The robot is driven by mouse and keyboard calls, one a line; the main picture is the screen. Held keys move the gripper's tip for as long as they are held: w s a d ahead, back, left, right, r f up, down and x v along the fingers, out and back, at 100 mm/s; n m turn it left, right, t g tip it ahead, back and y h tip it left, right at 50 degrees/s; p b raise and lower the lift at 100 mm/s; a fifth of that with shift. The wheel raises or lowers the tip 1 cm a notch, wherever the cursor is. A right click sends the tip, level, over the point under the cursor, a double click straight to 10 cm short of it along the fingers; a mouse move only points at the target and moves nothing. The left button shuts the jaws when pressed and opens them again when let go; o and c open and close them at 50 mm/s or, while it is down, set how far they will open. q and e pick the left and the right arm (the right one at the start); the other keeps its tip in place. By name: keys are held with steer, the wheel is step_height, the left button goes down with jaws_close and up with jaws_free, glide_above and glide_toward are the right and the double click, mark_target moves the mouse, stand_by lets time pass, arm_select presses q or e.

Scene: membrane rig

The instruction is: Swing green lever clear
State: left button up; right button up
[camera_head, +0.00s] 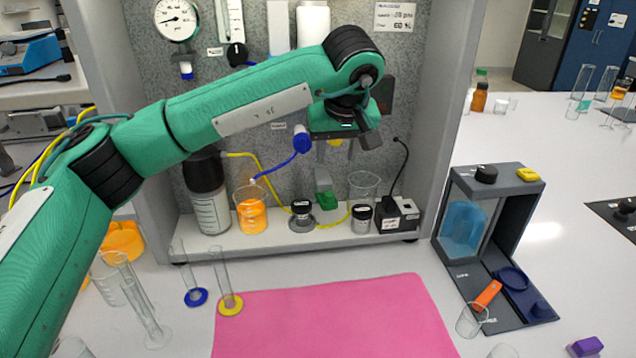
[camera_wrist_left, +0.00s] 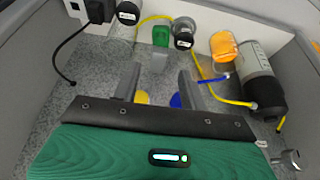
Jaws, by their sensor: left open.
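The green lever (camera_head: 325,198) shows as a small green block with a paler tab, low on the rig's speckled back panel near the shelf. It also shows in the left wrist view (camera_wrist_left: 160,37), beyond the fingertips and roughly in line with the gap between them. My left gripper (camera_head: 345,140) is in front of the panel, above the lever and apart from it. In the wrist view its two fingers (camera_wrist_left: 158,85) are spread, with nothing between their tips. A blue knob (camera_head: 302,140) is beside the gripper, and a yellow one is partly hidden behind it. My right gripper is not in view.
The rig shelf (camera_head: 270,240) holds a dark-topped bottle (camera_head: 210,205), an orange beaker (camera_head: 251,212), small black-capped jars and a black box (camera_head: 398,214) with a cable. Yellow tubing runs near the lever. Side walls enclose the rig. A pink mat (camera_head: 330,320) lies clear in front.

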mark_target(329, 195)
arm_select(q)
steer(key=p+x, duration=0.2)
steer(key=x, duration=1)
steer(key=shift+f, duration=0.25)
steer(key=shift+w+f, duration=0.25)
steer(key=shift+f, duration=0.3)
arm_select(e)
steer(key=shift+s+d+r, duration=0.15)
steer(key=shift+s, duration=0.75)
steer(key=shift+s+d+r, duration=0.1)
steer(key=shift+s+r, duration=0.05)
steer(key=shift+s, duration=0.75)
arm_select(q)
jaws_close()
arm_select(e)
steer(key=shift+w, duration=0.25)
